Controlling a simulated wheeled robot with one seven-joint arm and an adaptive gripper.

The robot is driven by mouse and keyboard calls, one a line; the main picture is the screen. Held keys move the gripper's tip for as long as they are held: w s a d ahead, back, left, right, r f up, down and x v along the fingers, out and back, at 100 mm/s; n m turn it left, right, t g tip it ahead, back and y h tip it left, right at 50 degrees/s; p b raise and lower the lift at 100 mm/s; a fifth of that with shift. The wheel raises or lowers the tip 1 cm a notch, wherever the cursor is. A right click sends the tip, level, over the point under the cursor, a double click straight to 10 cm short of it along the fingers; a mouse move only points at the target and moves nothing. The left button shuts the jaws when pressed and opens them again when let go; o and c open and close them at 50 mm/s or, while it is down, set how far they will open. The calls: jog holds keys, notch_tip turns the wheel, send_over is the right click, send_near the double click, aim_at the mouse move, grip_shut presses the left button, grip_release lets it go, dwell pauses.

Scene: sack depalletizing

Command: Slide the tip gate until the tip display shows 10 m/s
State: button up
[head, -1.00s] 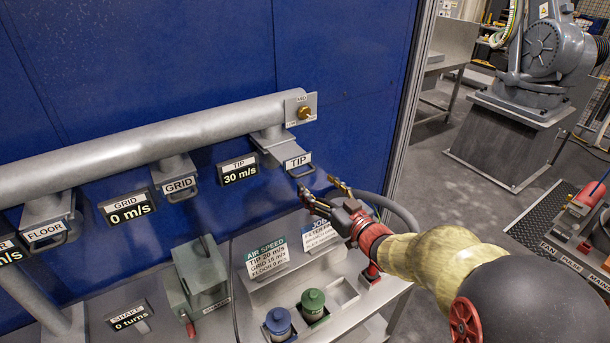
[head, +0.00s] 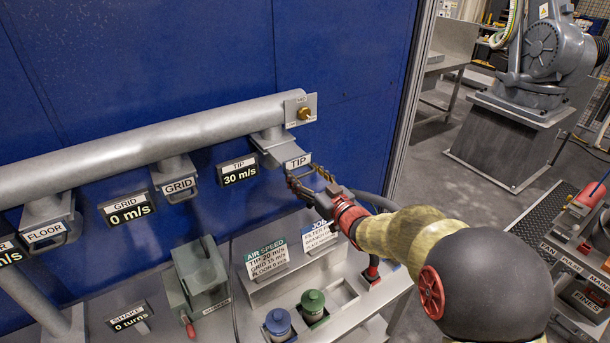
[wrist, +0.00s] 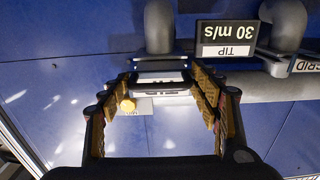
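The tip gate (head: 298,161) is a grey slide with a white TIP label and a handle, under the right end of the grey pipe. The tip display (head: 238,171) hangs left of it and reads 30 m/s; it shows upside down in the wrist view (wrist: 232,32). My gripper (head: 307,178) is at the gate's handle end, with its fingers apart. In the wrist view, the gate's label end (wrist: 161,86) lies between the spread fingertips (wrist: 164,92). Gaps show on both sides, and contact cannot be told. The handle is partly hidden by the fingers.
The grid gate (head: 180,186), with its display (head: 127,208) at 0 m/s, and the floor gate (head: 46,232) are further left. An air speed card (head: 267,260) stands on the grey bench below, near blue (head: 278,322) and green (head: 313,304) canisters. A blue wall is behind the pipe.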

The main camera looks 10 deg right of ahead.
aim_at(298, 168)
jog(key=c, duration=1)
jog(key=shift+c, duration=0.6)
jog(key=shift+a, duration=0.1)
jog(key=b+x, duration=0.1)
jog(key=x, duration=0.1)
jog(key=b+x, duration=0.1)
jog(key=x, duration=0.1)
jog(key=shift+w+a+f, duration=0.1)
jog(key=shift+w+f, duration=0.1)
jog(key=shift+w, duration=0.1)
jog(key=shift+w+a+r+b, duration=0.1)
jog(key=shift+w+r+b, duration=0.1)
jog(key=shift+w+b, duration=0.2)
jog(key=o, duration=1.4)
jog(key=v, duration=1.2)
